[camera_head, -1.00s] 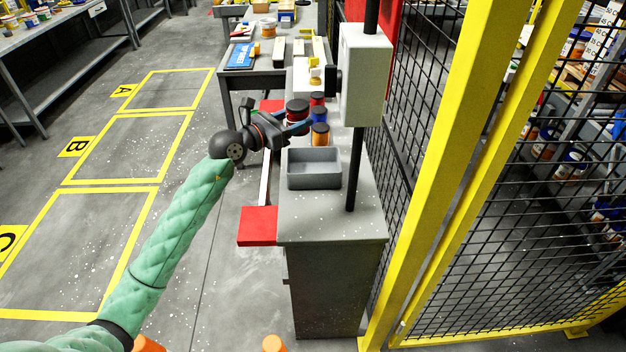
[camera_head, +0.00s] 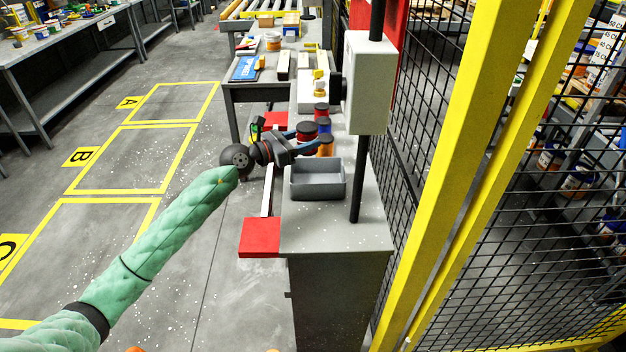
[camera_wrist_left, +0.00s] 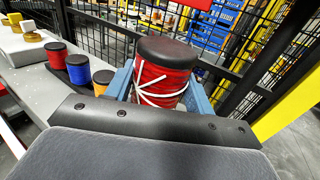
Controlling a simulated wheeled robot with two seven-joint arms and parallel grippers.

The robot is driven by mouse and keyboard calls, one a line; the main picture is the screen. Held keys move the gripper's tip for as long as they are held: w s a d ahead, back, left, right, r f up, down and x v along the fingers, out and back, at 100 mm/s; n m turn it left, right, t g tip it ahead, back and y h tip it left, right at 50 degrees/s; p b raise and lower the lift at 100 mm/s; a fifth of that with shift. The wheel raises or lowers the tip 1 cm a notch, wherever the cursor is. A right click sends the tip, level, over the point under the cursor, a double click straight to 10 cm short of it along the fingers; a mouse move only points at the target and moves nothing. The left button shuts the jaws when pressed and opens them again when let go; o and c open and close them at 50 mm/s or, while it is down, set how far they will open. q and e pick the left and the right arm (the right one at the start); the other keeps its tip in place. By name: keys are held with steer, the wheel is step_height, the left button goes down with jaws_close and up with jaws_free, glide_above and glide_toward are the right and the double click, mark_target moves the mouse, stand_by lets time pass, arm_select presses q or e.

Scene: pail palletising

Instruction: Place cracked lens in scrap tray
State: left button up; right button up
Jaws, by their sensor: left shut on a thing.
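The cracked lens (camera_wrist_left: 165,78) is a red cylinder with a black top and white crack-like lines down its side. My left gripper (camera_wrist_left: 162,90) is shut on it, with blue fingers on either side. In the head view the held lens (camera_head: 306,130) is upright at the fingertips of my left gripper (camera_head: 304,145), just behind the scrap tray. The scrap tray (camera_head: 318,193) is a grey open box on the grey cabinet top and looks empty. The lens is not over the tray's opening. My right gripper is out of view.
Red, blue and orange (camera_wrist_left: 103,82) black-topped cylinders stand in a row beside the held lens. A dark pole (camera_head: 359,180) with a grey box (camera_head: 368,85) rises right of the tray. A yellow-framed mesh fence stands further right. A red plate (camera_head: 260,238) juts out at left.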

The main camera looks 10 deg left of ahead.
arm_select(q)
step_height(320, 180, down, 4)
steer(key=shift+f, duration=0.25)
step_height(320, 180, down, 5)
steer(key=shift+r, duration=0.15)
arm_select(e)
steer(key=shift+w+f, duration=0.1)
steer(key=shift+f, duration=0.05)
arm_select(q)
steer(key=shift+f+b, duration=0.3)
steer(key=shift+f, duration=0.15)
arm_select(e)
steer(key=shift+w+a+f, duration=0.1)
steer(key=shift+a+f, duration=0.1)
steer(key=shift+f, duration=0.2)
arm_select(q)
steer(key=shift+f, duration=0.15)
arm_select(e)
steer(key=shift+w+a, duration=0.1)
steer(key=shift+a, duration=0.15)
arm_select(q)
steer(key=o, duration=1)
